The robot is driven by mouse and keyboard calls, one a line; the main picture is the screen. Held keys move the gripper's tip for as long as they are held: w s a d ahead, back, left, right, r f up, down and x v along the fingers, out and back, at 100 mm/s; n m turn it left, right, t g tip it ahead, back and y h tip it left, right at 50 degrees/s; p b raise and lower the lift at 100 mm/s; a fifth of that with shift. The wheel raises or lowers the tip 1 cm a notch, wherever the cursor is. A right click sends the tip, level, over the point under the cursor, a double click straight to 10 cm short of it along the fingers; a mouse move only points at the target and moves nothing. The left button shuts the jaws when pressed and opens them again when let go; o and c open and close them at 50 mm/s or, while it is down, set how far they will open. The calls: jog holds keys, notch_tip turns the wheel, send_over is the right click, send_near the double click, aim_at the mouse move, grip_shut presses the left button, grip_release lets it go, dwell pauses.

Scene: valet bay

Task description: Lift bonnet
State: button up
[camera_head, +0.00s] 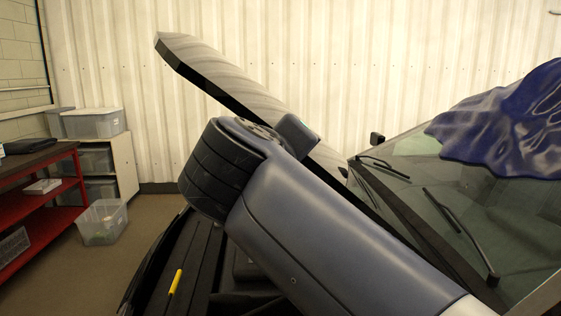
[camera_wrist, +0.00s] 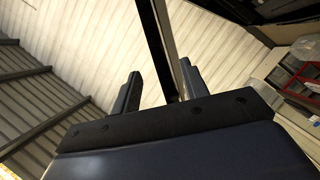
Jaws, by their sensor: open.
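The bonnet (camera_head: 225,80) is raised and tilted in the head view, its front edge high at the upper left and its rear low near the windscreen. My arm covers part of its lower side. In the wrist view a dark strip (camera_wrist: 161,40), which looks like the bonnet seen edge-on, runs down between the two fingers of my gripper (camera_wrist: 158,78). The fingers stand apart with a gap between them. I cannot tell whether either finger touches the strip. The fingers are hidden behind my arm in the head view.
The open engine bay (camera_head: 190,255) lies below, with a yellow handle (camera_head: 175,282) in it. A blue cloth (camera_head: 510,125) drapes over the windscreen (camera_head: 470,205). A red bench (camera_head: 40,195), a shelf and clear bins (camera_head: 102,222) stand left. Floor between bins and car is clear.

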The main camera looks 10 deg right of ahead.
jog(key=v, duration=0.6)
jog(key=shift+b, duration=0.3)
jog(key=p+x, duration=0.1)
jog(key=x, duration=1)
jog(key=shift+p, duration=0.3)
jog(key=shift+s, duration=0.1)
